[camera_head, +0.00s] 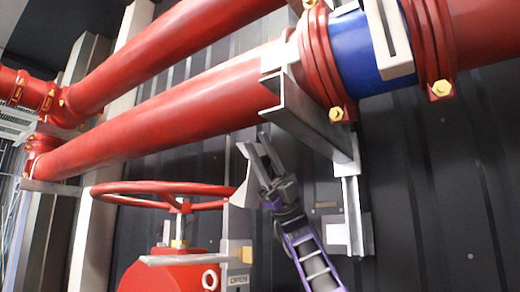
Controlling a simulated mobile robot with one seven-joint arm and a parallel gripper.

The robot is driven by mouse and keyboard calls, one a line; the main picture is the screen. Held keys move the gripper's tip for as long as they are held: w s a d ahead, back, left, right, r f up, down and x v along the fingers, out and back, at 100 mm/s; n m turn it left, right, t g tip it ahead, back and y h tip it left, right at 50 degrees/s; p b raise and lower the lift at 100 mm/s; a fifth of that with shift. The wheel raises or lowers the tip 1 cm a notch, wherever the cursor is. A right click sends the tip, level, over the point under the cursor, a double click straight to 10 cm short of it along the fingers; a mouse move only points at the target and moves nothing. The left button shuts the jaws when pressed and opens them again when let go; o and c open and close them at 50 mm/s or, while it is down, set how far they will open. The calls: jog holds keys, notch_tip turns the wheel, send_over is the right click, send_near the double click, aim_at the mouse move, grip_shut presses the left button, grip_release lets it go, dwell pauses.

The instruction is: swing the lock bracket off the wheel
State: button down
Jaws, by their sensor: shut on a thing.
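The red handwheel (158,189) lies flat on its stem above the red valve body (165,272). The lock bracket (241,185) is a pale grey plate at the wheel's right edge, rising above the rim. My gripper (258,146) is beside the wheel's right side, its two dark grey fingers pointing up. It is shut on the lock bracket, though the fingers and wrist hide the exact contact. The bracket's upper part is beside the left finger. I cannot tell whether the bracket touches the rim.
A grey pipe support (308,122) juts out just above my fingers. Two large red pipes (165,118) cross overhead, with a blue pipe section (362,55) at the upper right. The dark ribbed wall (440,190) is clear at right.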

jog(key=c, duration=0.6)
grip_release()
jog(key=shift+f, duration=0.1)
jog(key=p+v, duration=0.3)
jog(key=v, duration=1.4)
jog(key=shift+w+d+p, duration=0.15)
jog(key=shift+w+p, duration=0.05)
jog(key=shift+p, duration=0.1)
